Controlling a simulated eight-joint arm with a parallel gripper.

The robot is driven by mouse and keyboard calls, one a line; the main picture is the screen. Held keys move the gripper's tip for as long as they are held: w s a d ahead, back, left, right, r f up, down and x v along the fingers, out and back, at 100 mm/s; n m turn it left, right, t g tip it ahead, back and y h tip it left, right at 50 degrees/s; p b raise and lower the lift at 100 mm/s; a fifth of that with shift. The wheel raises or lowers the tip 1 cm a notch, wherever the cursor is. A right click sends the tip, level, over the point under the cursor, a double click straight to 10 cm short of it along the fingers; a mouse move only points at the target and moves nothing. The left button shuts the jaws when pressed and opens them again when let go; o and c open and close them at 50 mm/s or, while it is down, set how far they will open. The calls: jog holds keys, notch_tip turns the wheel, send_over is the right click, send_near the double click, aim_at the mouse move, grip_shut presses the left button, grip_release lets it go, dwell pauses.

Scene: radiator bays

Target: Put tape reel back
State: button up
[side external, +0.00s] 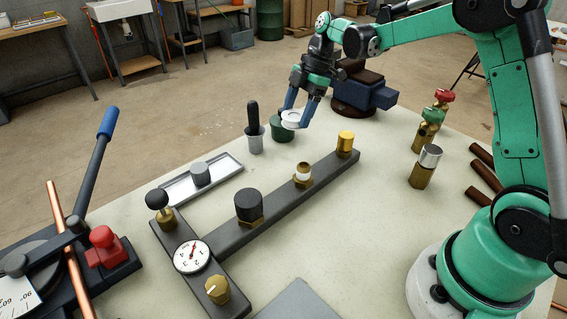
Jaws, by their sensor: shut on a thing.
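A white tape reel (291,117) is held between the fingertips of my gripper (292,119), near the far edge of the bench. The blue fingers are shut on it from either side, pointing down. A dark green round cup or holder (281,132) shows just below and to the left of the reel. The reel partly overlaps it in the picture. I cannot tell whether they touch.
A grey pot with a black-handled tool (255,130) stands left of the green cup. A blue vise (372,95) is close behind right. The T-shaped manifold (280,203) with brass fittings lies in front. Brass valves (426,165) stand right. Open bench lies between.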

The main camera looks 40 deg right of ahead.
aim_at(291, 157)
notch_tip(291, 157, down, 9)
jog(key=shift+r, duration=0.1)
dwell(0.4)
jog(key=o, duration=0.6)
jog(key=shift+o, duration=0.2)
jog(key=w+v, duration=0.1)
jog(key=v, duration=1)
jog(key=s+a+r+m+t+h, duration=0.3)
jog(key=s+a+m+t, duration=0.3)
jog(key=s+a+m, duration=0.4)
jog(key=shift+s+a+m+h, duration=0.2)
jog(key=shift+s+m+h, duration=0.6)
jog(key=shift+s+m, duration=1.75)
